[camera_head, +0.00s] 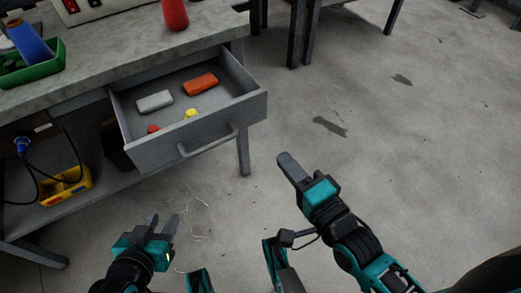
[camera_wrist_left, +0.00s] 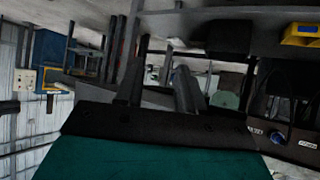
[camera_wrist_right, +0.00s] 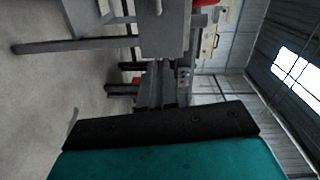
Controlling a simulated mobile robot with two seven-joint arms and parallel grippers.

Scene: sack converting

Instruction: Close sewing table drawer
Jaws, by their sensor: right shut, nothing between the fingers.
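The grey sewing table drawer (camera_head: 205,144) is pulled out from under the worktop (camera_head: 100,62) in the head view. A bar handle (camera_head: 209,142) runs across its front. It holds a grey block (camera_head: 155,101), an orange block (camera_head: 200,83), a yellow piece (camera_head: 191,113) and a red piece (camera_head: 153,129). My right gripper (camera_head: 286,161) is shut and empty, to the right of the drawer front and apart from it. My left gripper (camera_head: 161,222) is open and empty, below the drawer in the picture; its parted fingers show in the left wrist view (camera_wrist_left: 157,85).
A green bin (camera_head: 35,72) with a blue spool and a red object (camera_head: 175,14) stand on the worktop. A yellow bin (camera_head: 63,190) and a cable sit on the lower shelf. Open concrete floor (camera_head: 400,140) lies to the right. Other table legs stand behind.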

